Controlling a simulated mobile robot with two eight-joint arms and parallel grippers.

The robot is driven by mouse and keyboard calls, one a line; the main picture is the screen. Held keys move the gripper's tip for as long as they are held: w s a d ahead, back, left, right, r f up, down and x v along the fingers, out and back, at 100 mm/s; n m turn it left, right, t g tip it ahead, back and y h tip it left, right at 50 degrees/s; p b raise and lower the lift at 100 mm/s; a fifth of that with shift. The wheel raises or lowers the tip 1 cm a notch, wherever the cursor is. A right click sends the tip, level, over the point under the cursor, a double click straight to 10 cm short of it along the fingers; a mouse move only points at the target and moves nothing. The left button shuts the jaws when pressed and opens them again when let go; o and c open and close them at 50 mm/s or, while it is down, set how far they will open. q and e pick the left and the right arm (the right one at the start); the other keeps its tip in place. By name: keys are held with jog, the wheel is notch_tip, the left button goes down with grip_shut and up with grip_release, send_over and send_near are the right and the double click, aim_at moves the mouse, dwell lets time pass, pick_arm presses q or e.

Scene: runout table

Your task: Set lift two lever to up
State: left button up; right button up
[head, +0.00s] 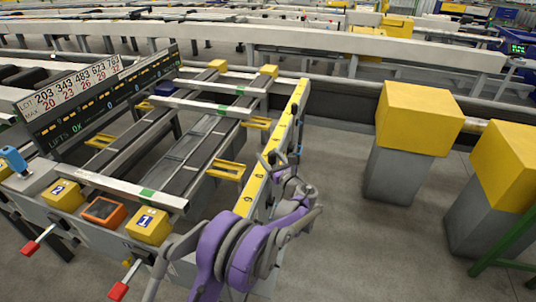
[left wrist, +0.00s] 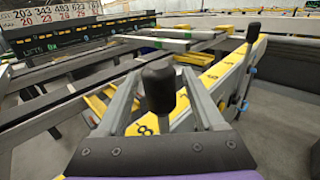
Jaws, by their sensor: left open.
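A yellow box marked 2 (head: 62,195) and a yellow box marked 1 (head: 148,225) stand on the table's near end. A red-handled lever (head: 38,239) sticks out below box 2, and another red-handled lever (head: 118,291) sticks out below box 1. My left gripper (head: 280,165) is at the yellow numbered rail (head: 252,185) on the table's right side. In the left wrist view its fingers are open, with a black knob (left wrist: 158,85) between them; I cannot tell whether they touch it. No lever in view has a readable lift two label.
A second black-knobbed lever (left wrist: 253,32) stands farther along the rail. An orange-framed panel (head: 104,211) sits between the numbered boxes. A sign board (head: 100,95) stands on the left. Yellow-topped grey pedestals (head: 400,175) stand on the right, with open floor before them.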

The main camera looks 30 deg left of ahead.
pick_arm(q)
jog(key=shift+w+a, duration=0.4)
jog(key=shift+a, duration=0.2)
grip_shut()
dwell(1.1)
